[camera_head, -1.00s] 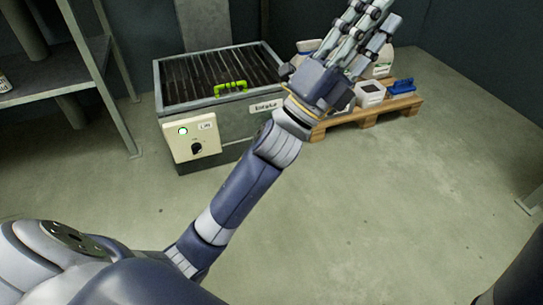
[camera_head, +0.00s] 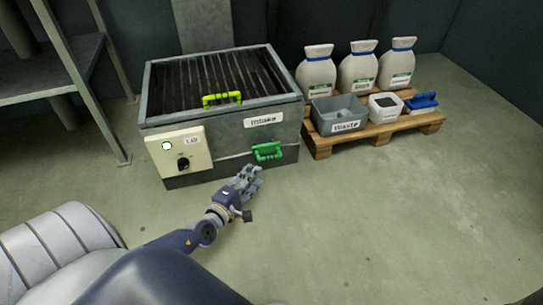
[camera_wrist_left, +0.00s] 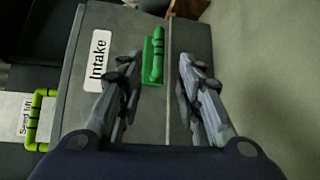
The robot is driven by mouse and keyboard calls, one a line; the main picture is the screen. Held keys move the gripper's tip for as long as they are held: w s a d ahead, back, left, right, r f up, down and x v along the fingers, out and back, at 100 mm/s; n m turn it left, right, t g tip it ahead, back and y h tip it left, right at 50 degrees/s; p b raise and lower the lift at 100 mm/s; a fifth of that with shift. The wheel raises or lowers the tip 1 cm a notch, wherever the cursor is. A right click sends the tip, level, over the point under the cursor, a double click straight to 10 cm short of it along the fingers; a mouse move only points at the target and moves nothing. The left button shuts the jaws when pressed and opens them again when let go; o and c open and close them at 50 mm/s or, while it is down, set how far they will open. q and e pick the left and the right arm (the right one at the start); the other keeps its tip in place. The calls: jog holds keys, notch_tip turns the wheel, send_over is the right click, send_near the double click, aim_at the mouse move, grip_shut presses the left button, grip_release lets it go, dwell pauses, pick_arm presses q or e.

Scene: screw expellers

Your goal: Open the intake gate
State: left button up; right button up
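The grey intake box (camera_head: 230,140) carries an "Intake" label. A green handle (camera_head: 267,152) sits low on its front face, on the front panel at the right; it also shows in the left wrist view (camera_wrist_left: 153,57). My left gripper (camera_head: 250,178) is just in front of and below that handle. In the left wrist view its fingers (camera_wrist_left: 160,95) are spread apart with the handle ahead, near the left finger. The gripper is open and nothing is between the fingers. My right gripper is in neither view.
A yellow-green handle (camera_head: 222,99) is on the box's slatted top. A control panel (camera_head: 180,151) with a lit green lamp and black knob is at the front left. A pallet (camera_head: 322,142) at right holds sacks (camera_head: 358,70), a waste bin (camera_head: 338,115), a white container (camera_head: 385,107) and a blue item (camera_head: 421,102).

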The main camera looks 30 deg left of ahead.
pick_arm(q)
jog(key=w+f+b, duration=0.1)
jog(key=w+b, duration=0.2)
jog(key=w, duration=0.6)
jog(key=shift+w+a+f, duration=0.15)
jog(key=shift+w+a, duration=0.1)
jog(key=shift+w, duration=0.1)
jog(key=shift+c, duration=0.3)
grip_shut()
